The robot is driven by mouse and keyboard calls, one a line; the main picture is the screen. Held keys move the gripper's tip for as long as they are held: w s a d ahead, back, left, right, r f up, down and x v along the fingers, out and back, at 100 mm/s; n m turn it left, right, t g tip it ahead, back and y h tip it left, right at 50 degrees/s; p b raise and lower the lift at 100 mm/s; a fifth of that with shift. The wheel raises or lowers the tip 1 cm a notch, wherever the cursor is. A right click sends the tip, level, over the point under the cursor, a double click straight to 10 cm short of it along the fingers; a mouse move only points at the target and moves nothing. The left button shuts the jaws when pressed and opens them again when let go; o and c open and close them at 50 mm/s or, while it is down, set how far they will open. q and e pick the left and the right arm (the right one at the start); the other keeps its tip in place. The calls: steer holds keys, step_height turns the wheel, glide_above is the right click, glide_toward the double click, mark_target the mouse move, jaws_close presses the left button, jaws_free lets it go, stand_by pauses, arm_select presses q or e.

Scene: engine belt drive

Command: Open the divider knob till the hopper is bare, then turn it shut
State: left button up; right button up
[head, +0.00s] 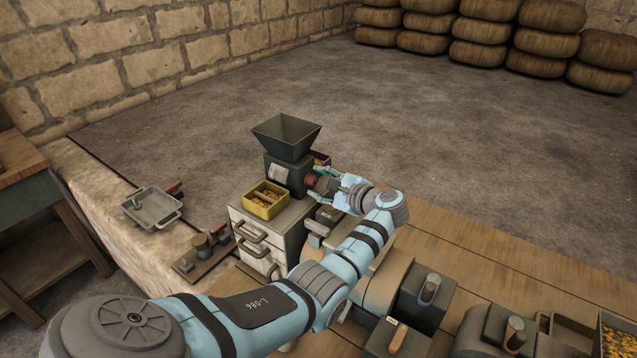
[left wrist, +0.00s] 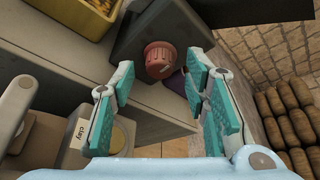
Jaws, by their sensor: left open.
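The dark hopper (head: 286,137) stands open-topped on a dark divider box (head: 283,171) on a white drawer cabinet. I see only bare dark inner walls in it; its very bottom is hard to make out. The round red divider knob (left wrist: 160,59) faces my left gripper; it also shows small in the head view (head: 311,181). My left gripper (left wrist: 158,84) is open, its fingers spread to either side of the knob and a little short of it, apart from it. My right gripper is in neither view.
A yellow bin (head: 264,205) with brownish-yellow pieces sits in front of the divider box, and a purple bin (left wrist: 176,84) sits partly hidden behind it. A grey tray (head: 152,210) lies on the stone ledge at left. Machinery stands on the wooden floor at lower right.

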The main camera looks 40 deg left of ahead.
arm_select(q)
steer(key=v, duration=1.1)
steer(key=shift+s+f, duration=0.1)
